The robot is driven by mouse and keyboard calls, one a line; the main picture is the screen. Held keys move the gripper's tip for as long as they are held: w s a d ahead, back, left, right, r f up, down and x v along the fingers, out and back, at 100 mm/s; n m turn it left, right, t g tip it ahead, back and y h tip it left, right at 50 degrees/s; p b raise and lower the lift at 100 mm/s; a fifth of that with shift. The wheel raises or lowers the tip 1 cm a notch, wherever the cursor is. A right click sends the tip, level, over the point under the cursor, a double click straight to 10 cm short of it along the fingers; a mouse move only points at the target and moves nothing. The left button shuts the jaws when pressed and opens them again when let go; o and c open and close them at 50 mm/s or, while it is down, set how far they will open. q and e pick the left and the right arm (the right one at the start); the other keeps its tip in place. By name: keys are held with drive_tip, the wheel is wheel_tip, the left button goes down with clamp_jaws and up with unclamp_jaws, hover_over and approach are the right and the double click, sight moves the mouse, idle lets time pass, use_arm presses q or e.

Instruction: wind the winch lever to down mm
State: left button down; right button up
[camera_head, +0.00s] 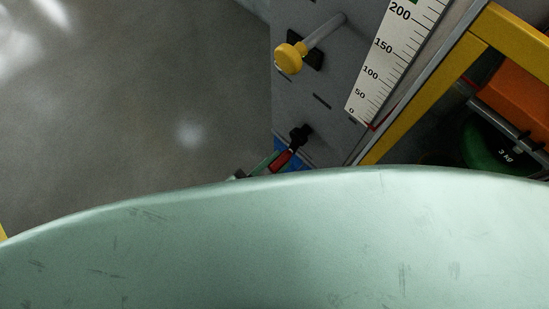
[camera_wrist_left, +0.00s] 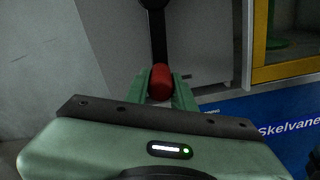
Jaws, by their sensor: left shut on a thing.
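The winch lever is a black crank arm (camera_head: 299,137) with a red grip (camera_head: 283,160), low on the grey panel in the head view. My left gripper (camera_head: 272,164) is at the red grip, partly hidden by the pale green shape in front. In the left wrist view the red grip (camera_wrist_left: 161,82) sits between the two green fingers of my left gripper (camera_wrist_left: 160,92), which is shut on it. The black arm (camera_wrist_left: 158,35) runs upward from it. A white scale (camera_head: 386,60) in mm shows marks from 0 to 200, with a small red mark (camera_head: 372,127) near 0.
A yellow knob (camera_head: 290,58) on a grey rod sticks out of the panel above the lever. A yellow frame (camera_head: 425,88) stands right of the scale, with an orange block (camera_head: 518,88) and green 3 kg weight (camera_head: 483,146) behind. Open grey floor (camera_head: 130,110) lies left.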

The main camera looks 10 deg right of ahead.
use_arm(q)
drive_tip(key=shift+d, duration=0.1)
drive_tip(key=c, duration=1.2)
unclamp_jaws()
drive_tip(key=shift+s, duration=0.1)
drive_tip(key=shift+v, duration=3.95)
